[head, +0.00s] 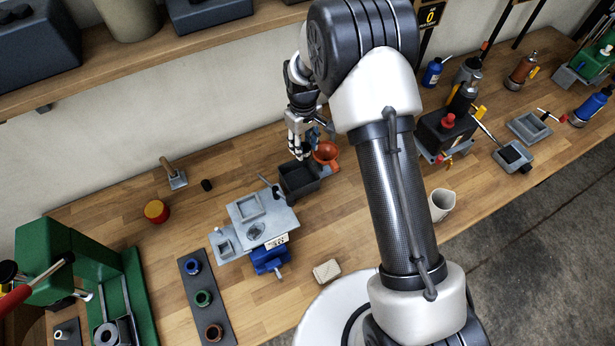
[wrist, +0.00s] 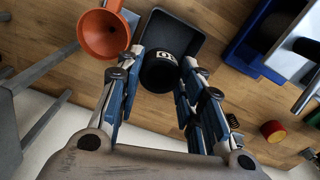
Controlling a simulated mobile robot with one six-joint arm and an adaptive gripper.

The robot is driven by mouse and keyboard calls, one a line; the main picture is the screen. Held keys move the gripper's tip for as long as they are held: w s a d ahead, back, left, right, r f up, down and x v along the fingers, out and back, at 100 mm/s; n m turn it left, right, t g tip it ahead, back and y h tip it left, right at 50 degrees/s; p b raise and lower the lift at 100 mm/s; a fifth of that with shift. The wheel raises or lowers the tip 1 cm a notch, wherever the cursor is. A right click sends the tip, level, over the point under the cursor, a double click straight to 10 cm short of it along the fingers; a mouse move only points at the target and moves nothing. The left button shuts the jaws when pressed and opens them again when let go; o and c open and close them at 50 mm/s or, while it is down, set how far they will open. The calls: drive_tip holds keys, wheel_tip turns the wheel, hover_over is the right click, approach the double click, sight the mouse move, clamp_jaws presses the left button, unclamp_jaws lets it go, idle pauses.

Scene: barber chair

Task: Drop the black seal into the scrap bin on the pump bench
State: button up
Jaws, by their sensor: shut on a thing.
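The black seal (wrist: 160,75), a short black cylinder with a white marked label, sits between my gripper's fingers (wrist: 162,62) in the wrist view. My gripper is shut on it. In the head view my gripper (head: 300,148) is just above the dark grey open scrap bin (head: 312,186) on the bench; the seal is hard to make out there. In the wrist view the bin (wrist: 192,36) shows beyond the seal, partly hidden by the seal and fingers.
An orange funnel (head: 326,153) stands close beside the bin. A grey plate on a blue vise (head: 262,222) is in front of it. A small black cylinder (head: 207,185) and a red-yellow cap (head: 157,211) lie to the left. Bare bench lies between them and the vise.

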drive_tip(key=shift+a+f, duration=0.1)
drive_tip(key=shift+f, duration=0.4)
drive_tip(key=shift+f+b, duration=1.4)
drive_tip(key=shift+f, duration=0.8)
drive_tip(key=o, duration=0.9)
drive_tip(key=shift+o, duration=0.2)
wheel_tip(320, 180, up, 12)
drive_tip(key=shift+r, duration=0.1)
drive_tip(key=shift+s, duration=0.1)
